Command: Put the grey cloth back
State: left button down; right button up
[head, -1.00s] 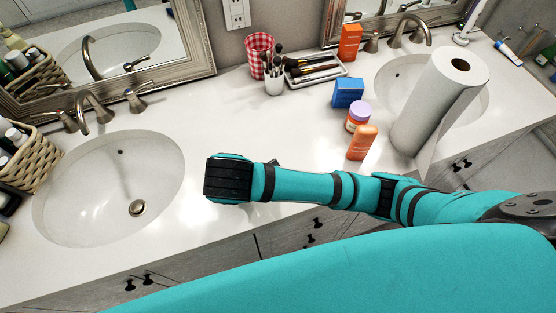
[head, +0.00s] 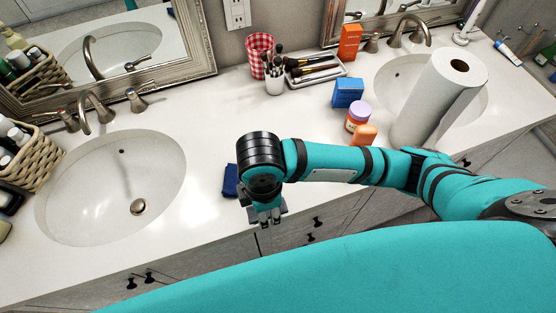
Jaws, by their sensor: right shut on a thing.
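My right gripper (head: 265,215) is at the front of the counter, to the right of the left sink, pointing down. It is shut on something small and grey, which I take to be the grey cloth. The grey of the fingers and of the thing between them run together, so its outline is hard to make out. A dark blue folded thing (head: 230,180) lies on the counter just left of this gripper and is partly covered by it. My left gripper is not in view.
The white counter (head: 215,125) is clear behind my gripper. The left sink (head: 75,190) is on the left. On the right are a blue box (head: 348,93), a purple-lidded jar (head: 358,115), an orange bottle (head: 364,136) and a paper roll (head: 425,110). A brush cup (head: 275,83) stands behind.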

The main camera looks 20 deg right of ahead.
jog(key=w+d+p, duration=0.1)
jog(key=w+d, duration=0.1)
jog(key=w, duration=0.2)
jog(key=w+d+f+p, duration=0.1)
jog(key=w+d, duration=0.1)
jog(key=w, duration=0.2)
jog(key=w+d+p, duration=0.1)
jog(key=w+d, duration=0.1)
jog(key=w, duration=0.3)
jog(key=shift+d+f, duration=0.1)
jog(key=shift+f, duration=0.05)
jog(key=shift+w+d+f+p, duration=0.2)
jog(key=shift+w+p, duration=0.05)
jog(key=shift+w, duration=0.1)
jog(key=shift+w+d+f+p, duration=0.15)
jog(key=shift+w+d+p, duration=0.1)
jog(key=shift+w, duration=0.1)
jog(key=shift+f+p, duration=0.85)
jog(key=shift+p, duration=0.05)
jog(key=shift+f, duration=0.35)
jog(key=shift+a+f, duration=0.1)
jog(key=shift+f, duration=0.15)
jog(key=o, duration=1)
